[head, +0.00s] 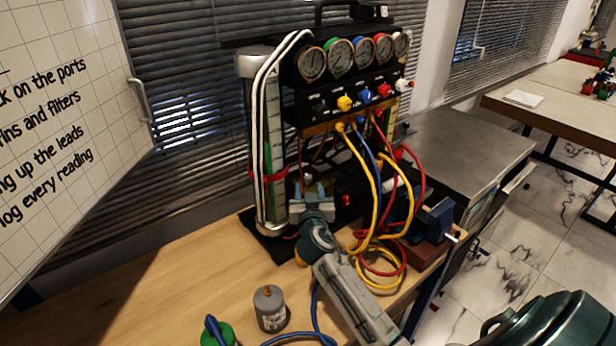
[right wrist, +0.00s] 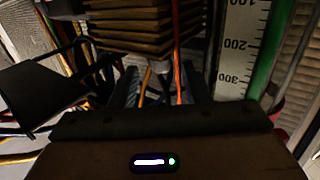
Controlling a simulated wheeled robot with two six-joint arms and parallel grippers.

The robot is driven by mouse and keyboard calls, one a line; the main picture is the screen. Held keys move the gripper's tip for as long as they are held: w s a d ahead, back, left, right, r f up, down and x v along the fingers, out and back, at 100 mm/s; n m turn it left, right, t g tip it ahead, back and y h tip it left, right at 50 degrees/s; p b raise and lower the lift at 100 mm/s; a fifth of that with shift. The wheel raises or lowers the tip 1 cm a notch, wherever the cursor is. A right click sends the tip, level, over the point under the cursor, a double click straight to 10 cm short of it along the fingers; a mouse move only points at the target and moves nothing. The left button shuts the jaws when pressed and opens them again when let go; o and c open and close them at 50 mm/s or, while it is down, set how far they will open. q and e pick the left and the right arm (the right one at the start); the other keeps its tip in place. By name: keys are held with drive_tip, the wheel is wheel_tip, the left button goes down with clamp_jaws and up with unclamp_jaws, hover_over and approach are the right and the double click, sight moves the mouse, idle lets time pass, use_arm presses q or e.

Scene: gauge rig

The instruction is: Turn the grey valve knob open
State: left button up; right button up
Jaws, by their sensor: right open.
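The gauge rig (head: 345,118) stands on the wooden bench, with a row of coloured valve knobs below its round dials. The leftmost knob (head: 318,106) is dark and looks like the grey one; its shade is hard to tell. My right gripper (head: 310,187) is open and empty, low in front of the rig, well below the knob row and apart from it. In the right wrist view its two fingers (right wrist: 162,84) stand apart, with an orange and a yellow lead showing beyond the gap. No knob is clearly seen there. My left gripper is out of view.
Yellow, red and blue hoses (head: 378,200) hang from the rig and coil on the bench right of my right arm. A blue vise (head: 432,222) stands at right. A grey canister (head: 269,308) is in front. The bench's left part (head: 170,285) is clear.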

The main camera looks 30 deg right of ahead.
sight(308, 181)
drive_tip(key=x, duration=0.2)
drive_tip(key=p+x, duration=0.1)
drive_tip(key=x, duration=0.1)
drive_tip(key=shift+w+d+r, duration=0.1)
drive_tip(key=shift+w+r, duration=0.15)
drive_tip(key=shift+w, duration=0.05)
drive_tip(key=shift+w+d+f, duration=0.15)
drive_tip(key=shift+w+d, duration=0.05)
drive_tip(key=shift+w, duration=0.05)
drive_tip(key=shift+c, duration=0.4)
drive_tip(key=c, duration=0.4)
clamp_jaws()
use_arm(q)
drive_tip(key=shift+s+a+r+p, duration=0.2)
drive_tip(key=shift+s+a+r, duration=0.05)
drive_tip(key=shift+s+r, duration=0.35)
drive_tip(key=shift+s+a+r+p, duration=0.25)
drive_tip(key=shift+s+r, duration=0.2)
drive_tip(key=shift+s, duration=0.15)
use_arm(e)
drive_tip(key=shift+c, duration=2.2)
unclamp_jaws()
drive_tip(key=shift+n+t+y, duration=0.4)
drive_tip(key=shift+n+y, duration=0.3)
drive_tip(key=shift+y, duration=0.3)
drive_tip(key=o, duration=0.9)
